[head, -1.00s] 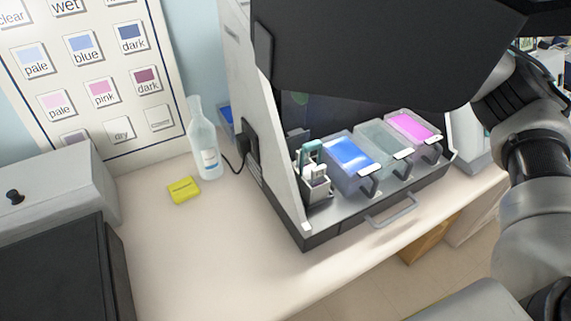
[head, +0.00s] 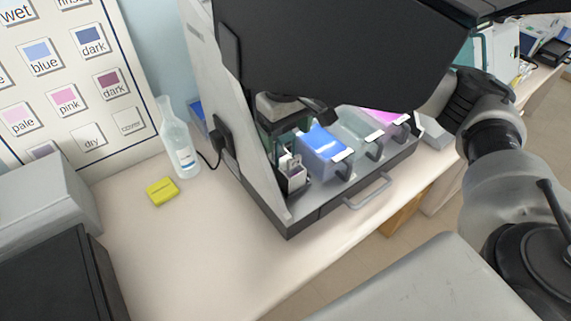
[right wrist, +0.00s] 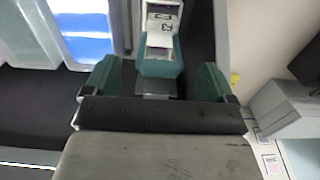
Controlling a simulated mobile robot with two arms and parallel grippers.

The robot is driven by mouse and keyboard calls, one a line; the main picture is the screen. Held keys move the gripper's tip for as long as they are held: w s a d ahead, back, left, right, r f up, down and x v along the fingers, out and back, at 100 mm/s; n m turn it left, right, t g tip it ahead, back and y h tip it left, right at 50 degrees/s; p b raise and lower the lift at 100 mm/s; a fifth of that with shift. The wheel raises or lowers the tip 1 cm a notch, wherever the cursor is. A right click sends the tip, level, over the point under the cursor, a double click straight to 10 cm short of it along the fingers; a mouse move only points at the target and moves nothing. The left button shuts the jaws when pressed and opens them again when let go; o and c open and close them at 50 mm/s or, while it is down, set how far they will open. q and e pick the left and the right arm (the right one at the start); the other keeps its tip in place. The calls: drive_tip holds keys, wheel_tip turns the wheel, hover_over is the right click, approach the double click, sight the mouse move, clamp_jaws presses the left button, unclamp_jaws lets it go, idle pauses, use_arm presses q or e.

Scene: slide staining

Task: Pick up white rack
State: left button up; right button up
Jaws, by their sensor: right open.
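The white rack (head: 293,176) is a small pale holder at the left end of the row inside the hooded station. Its upper part is partly hidden by my right gripper (head: 290,128) in the head view. In the right wrist view, the white rack (right wrist: 162,14) shows at the top, with a teal part (right wrist: 160,56) nearer the camera. My right gripper (right wrist: 157,80) is open, its green fingers on either side of the teal part with gaps at both sides. My left gripper is not in view.
A tub of blue liquid (head: 323,152) stands close beside the rack, then a clear tub (head: 360,132) and a pink one (head: 388,115). The hood (head: 345,45) overhangs them. A bottle (head: 179,143) and a yellow block (head: 162,191) stand on the bench, left. The front bench is clear.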

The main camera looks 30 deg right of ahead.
drive_tip(key=shift+f+p, duration=0.3)
drive_tip(key=shift+f, duration=1.2)
drive_tip(key=c, duration=1.3)
drive_tip(key=shift+o, duration=0.2)
drive_tip(key=shift+r, duration=0.1)
drive_tip(key=shift+r+b, duration=0.5)
drive_tip(key=shift+r, duration=0.2)
wheel_tip(320, 180, up, 3)
drive_tip(key=shift+f+b, duration=0.2)
drive_tip(key=shift+b, duration=0.35)
drive_tip(key=s+d+r+b, duration=0.3)
drive_tip(key=s+d+r, duration=0.3)
drive_tip(key=s, duration=0.4)
drive_tip(key=shift+r+b, duration=0.4)
drive_tip(key=shift+r, duration=0.05)
